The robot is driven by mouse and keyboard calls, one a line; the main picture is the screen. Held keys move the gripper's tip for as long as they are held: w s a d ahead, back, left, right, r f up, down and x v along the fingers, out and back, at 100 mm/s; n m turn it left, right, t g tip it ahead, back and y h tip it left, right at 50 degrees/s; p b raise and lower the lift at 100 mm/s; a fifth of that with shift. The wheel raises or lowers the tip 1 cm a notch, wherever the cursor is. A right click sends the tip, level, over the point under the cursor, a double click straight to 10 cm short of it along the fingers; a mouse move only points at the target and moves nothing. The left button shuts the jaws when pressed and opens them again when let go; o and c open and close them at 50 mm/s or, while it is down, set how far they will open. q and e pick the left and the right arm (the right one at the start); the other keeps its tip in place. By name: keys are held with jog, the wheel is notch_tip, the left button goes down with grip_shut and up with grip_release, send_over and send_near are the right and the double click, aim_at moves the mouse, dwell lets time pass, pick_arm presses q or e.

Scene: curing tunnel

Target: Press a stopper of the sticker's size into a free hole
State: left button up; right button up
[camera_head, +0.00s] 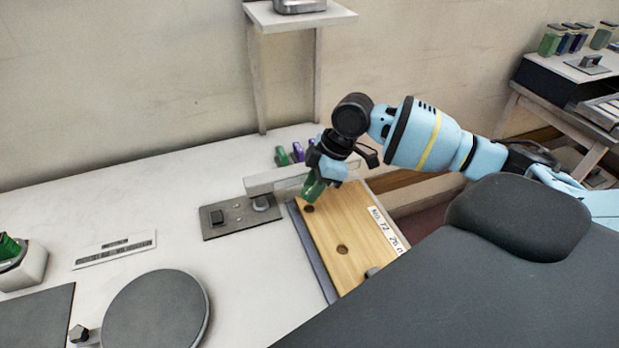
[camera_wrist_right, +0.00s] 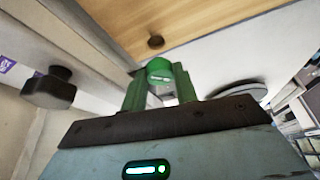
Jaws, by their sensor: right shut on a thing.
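My right gripper (camera_head: 316,184) is shut on a green stopper (camera_wrist_right: 159,72), which shows between its two green fingers in the wrist view. In the head view the fingers hang over the far end of the wooden board (camera_head: 345,220), close to a dark hole (camera_head: 308,209). I cannot tell whether the stopper touches the board. A second hole (camera_head: 342,249) lies nearer me and looks empty. A white sticker (camera_head: 389,230) on the board's right side reads "No. 72 26 m", its end cut off. One hole (camera_wrist_right: 155,42) shows in the wrist view. My left gripper is out of view.
Green (camera_head: 282,156) and purple (camera_head: 298,151) pieces stand behind the board, partly hidden by my gripper. A grey plate with a switch (camera_head: 240,216) lies left of the board. A round grey disc (camera_head: 156,311) is at the front left. The white bench between is mostly clear.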

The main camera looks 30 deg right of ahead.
jog(key=shift+f, duration=0.7)
jog(key=shift+f+b, duration=0.35)
jog(key=shift+f, duration=0.55)
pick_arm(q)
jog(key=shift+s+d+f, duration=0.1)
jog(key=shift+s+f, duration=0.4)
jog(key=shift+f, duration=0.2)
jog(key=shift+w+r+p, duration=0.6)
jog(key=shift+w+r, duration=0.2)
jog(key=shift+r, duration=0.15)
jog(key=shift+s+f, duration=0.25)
pick_arm(e)
jog(key=shift+f, duration=0.8)
dwell(1.1)
jog(key=o, duration=1)
jog(key=o, duration=0.4)
jog(key=shift+f, duration=0.1)
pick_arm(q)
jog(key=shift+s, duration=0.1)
pick_arm(e)
jog(key=shift+s, duration=0.15)
